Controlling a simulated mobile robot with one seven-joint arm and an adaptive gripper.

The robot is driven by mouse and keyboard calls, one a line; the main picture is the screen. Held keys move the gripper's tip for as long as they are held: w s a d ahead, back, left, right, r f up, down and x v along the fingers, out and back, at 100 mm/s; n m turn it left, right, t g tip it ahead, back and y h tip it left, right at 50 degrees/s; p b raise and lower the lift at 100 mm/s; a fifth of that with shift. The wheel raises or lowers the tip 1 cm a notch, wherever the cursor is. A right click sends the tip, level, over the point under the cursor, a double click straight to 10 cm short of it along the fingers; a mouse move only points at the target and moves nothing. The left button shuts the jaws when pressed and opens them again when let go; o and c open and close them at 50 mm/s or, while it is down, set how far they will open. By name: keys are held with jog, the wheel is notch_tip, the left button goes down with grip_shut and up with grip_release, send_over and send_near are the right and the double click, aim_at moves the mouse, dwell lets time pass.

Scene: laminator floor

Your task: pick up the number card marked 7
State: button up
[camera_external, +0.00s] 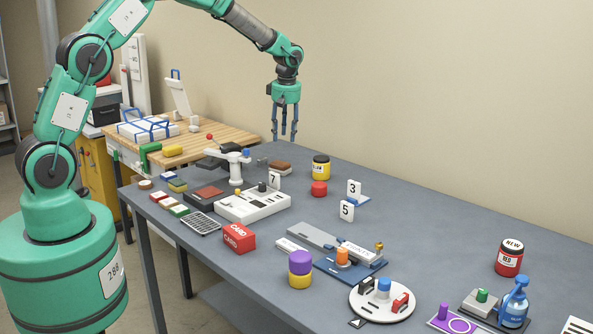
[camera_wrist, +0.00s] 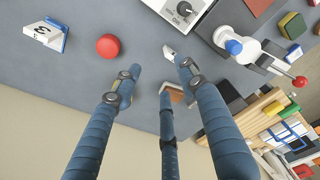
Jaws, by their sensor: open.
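The number card marked 7 (camera_external: 274,180) stands upright on the grey table in the external view, at the right back corner of a white device (camera_external: 252,205). In the wrist view, a small white piece (camera_wrist: 169,52) beside the white device appears to be this card; its digit cannot be read there. My gripper (camera_external: 284,138) hangs above the back of the table with its blue fingers pointing down. In the wrist view, the fingers (camera_wrist: 158,72) are spread near the small white piece.
Cards marked 3 (camera_external: 354,188) and 5 (camera_external: 347,211) stand further right. A red cylinder (camera_external: 319,188) and a yellow jar (camera_external: 321,167) are nearby. A white pedestal tool (camera_external: 236,170) and a brown block (camera_external: 280,167) flank the card's area. The table's right rear is mostly clear.

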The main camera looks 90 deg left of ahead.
jog(key=n, duration=0.2)
send_over(276, 175)
jog(key=w, duration=0.1)
notch_tip(276, 175, down, 6)
jog(key=shift+a+r+g, duration=0.1)
jog(key=shift+a+g, duration=0.2)
jog(key=shift+a, duration=0.15)
jog(key=shift+f, duration=0.2)
jog(key=shift+s+a+f, duration=0.15)
jog(key=shift+f, duration=1.2)
jog(key=shift+s+a+f, duration=0.1)
jog(key=shift+a+f, duration=0.05)
jog(key=shift+f, duration=1.25)
jog(key=shift+s+a+f, duration=0.15)
jog(key=shift+f, duration=1.2)
jog(key=shift+f, duration=0.1)
jog(key=shift+s+a+f+b, duration=0.15)
jog(key=shift+f+b, duration=0.15)
jog(key=shift+f, duration=0.95)
jog(key=shift+s+a+f+b, duration=0.1)
jog(key=shift+f+b, duration=0.15)
jog(key=shift+f, duration=0.95)
grip_shut()
